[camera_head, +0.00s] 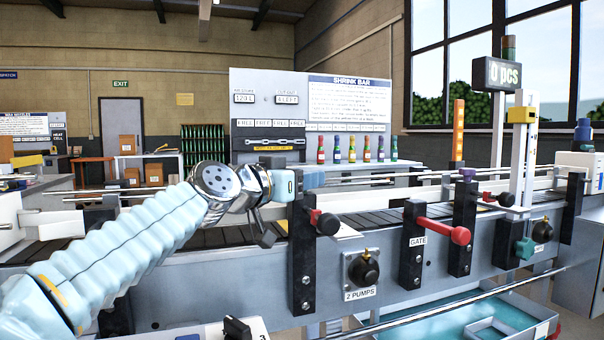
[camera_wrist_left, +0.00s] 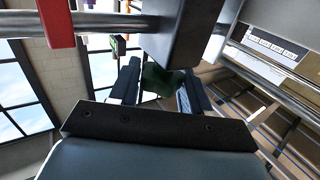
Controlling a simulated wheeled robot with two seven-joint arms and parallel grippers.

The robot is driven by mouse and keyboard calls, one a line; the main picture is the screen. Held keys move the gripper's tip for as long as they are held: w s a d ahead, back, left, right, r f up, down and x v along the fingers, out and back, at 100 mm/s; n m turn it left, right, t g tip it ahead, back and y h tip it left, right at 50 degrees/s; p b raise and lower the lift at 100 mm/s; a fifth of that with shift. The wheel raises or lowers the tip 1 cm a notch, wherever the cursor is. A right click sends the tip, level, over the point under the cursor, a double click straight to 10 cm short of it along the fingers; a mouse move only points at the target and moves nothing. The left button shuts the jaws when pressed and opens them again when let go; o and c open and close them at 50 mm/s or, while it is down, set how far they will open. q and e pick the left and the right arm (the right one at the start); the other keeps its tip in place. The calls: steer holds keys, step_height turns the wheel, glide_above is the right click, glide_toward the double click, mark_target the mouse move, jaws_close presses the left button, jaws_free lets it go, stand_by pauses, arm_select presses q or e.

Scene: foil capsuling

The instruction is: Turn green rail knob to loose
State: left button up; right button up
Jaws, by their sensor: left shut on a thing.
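My left gripper (camera_head: 306,180) is at the top of the leftmost dark post (camera_head: 302,255) on the near side of the conveyor. In the left wrist view a dark green knob (camera_wrist_left: 160,80) sits between the two fingers of this gripper (camera_wrist_left: 155,88), which is shut on it. The knob is in shadow and partly hidden below a dark block, so its turned position cannot be told. In the head view the gripper covers it. My right gripper is in neither view.
Steel guide rails (camera_head: 400,199) run along the conveyor.

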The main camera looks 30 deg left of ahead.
arm_select(q)
steer(key=o, duration=1)
steer(key=shift+c, duration=0.2)
steer(key=s+a+b, duration=0.2)
steer(key=s+b, duration=0.1)
steer(key=s, duration=1)
steer(key=shift+s, duration=0.35)
